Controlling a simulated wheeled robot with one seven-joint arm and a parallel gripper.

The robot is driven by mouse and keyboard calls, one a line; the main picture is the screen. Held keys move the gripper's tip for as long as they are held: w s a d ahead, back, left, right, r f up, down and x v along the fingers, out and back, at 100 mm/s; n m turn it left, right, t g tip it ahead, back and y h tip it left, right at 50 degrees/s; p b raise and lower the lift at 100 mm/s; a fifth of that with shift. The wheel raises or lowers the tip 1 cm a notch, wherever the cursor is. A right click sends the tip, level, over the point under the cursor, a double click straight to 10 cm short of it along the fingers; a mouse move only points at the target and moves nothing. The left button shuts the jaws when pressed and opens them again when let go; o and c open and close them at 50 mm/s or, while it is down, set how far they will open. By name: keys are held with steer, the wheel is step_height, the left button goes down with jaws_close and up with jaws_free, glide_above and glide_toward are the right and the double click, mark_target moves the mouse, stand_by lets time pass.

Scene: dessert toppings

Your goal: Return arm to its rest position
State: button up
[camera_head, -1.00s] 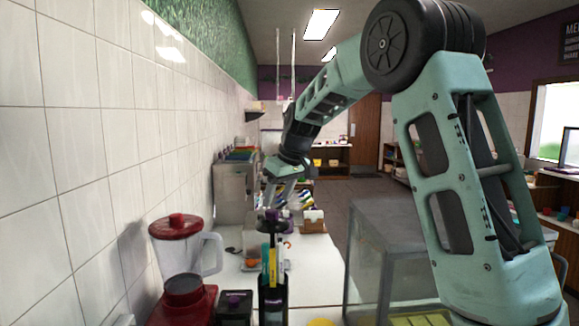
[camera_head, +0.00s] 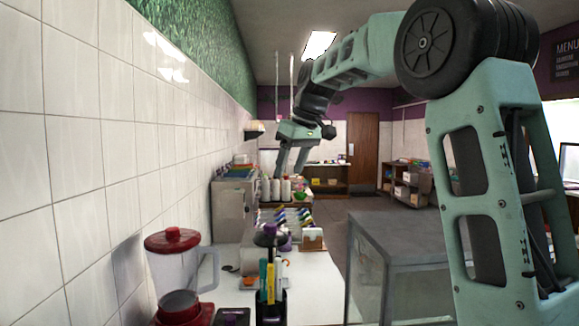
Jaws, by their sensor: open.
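My gripper (camera_head: 290,168) hangs in the air at the end of my pale green arm, above the far part of the white counter. Its two fingers point down and stand apart, with nothing seen between them. Behind and below the fingers are several white containers (camera_head: 276,190) and a row of toppings with coloured tops (camera_head: 285,217). The gripper looks clear of them, though the exact depth is hard to tell.
A red blender (camera_head: 172,262) stands at the near left by the tiled wall. A dark holder with coloured items (camera_head: 268,283) stands beside it on the counter (camera_head: 318,285). A grey metal box (camera_head: 215,205) is farther back. A grey table (camera_head: 410,238) stands at the right.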

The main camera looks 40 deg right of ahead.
steer(key=s+a+f+n+g+b, duration=0.1)
steer(key=s+a+f, duration=0.2)
steer(key=a+f, duration=0.4)
steer(key=s+a+f+n+g+y+b, duration=0.1)
steer(key=s+a+f, duration=0.3)
steer(key=a, duration=0.5)
steer(key=s+a+f+n+g, duration=0.1)
steer(key=s+a+f, duration=0.2)
steer(key=a+f, duration=0.4)
steer(key=s+a+f+n, duration=0.1)
steer(key=s+a+f, duration=0.1)
steer(key=s+f, duration=0.2)
steer(key=s+a+f+g+b, duration=0.1)
steer(key=s+f, duration=0.4)
steer(key=s, duration=0.6)
steer(key=s+a+f+n+h+b, duration=0.1)
steer(key=s+a+f, duration=0.3)
steer(key=s, duration=0.3)
steer(key=shift+s+f+n+g, duration=0.15)
steer(key=shift+f+n+g, duration=0.1)
steer(key=shift+n+g, duration=0.05)
steer(key=shift+a, duration=0.1)
